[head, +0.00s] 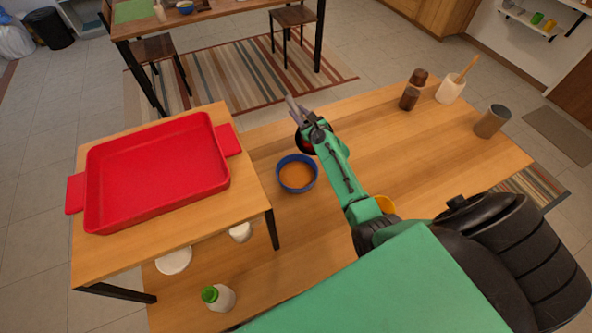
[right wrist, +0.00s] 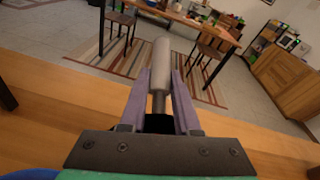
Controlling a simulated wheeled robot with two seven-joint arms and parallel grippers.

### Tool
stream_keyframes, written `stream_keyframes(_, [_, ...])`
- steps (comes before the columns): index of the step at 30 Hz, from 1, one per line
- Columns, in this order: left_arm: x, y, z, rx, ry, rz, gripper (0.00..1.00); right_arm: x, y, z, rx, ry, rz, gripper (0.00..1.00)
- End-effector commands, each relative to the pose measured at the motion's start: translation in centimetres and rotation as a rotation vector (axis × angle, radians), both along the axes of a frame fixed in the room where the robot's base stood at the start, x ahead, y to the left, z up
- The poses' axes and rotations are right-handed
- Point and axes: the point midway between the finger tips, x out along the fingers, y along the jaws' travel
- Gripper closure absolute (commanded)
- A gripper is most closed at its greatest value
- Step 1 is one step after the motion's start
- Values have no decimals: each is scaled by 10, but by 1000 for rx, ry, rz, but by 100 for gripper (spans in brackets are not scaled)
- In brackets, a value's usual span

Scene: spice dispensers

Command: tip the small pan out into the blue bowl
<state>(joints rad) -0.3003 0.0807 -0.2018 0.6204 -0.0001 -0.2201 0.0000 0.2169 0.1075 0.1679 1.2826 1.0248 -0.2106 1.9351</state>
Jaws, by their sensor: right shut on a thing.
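The blue bowl (head: 296,174) stands on the wooden table, with an orange-brown content in it. My right gripper (head: 298,104) is beyond the bowl in the head view. In the right wrist view, its two fingers (right wrist: 161,85) are shut on the grey handle (right wrist: 160,58) of the small pan. The pan's dark body (head: 301,143) shows partly beside my gripper, just beyond the bowl's far rim, with a bit of red at it. My arm hides much of the pan, so its tilt and content cannot be told. My left gripper is not in view.
A red tray (head: 222,186) sits on a raised stand at left. A green-capped shaker (head: 217,297) stands at the front. A yellow cup (head: 385,204) is partly behind my arm. Brown jars (head: 409,98), a white utensil holder (head: 450,89) and a grey-brown cylinder (head: 491,121) stand at right.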

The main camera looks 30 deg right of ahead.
Motion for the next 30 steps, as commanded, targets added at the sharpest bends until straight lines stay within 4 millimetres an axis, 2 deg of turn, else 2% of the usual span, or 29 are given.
stream_keyframes(30, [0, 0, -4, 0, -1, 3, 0, -10, 18, 14, -122, -69, 0, 100])
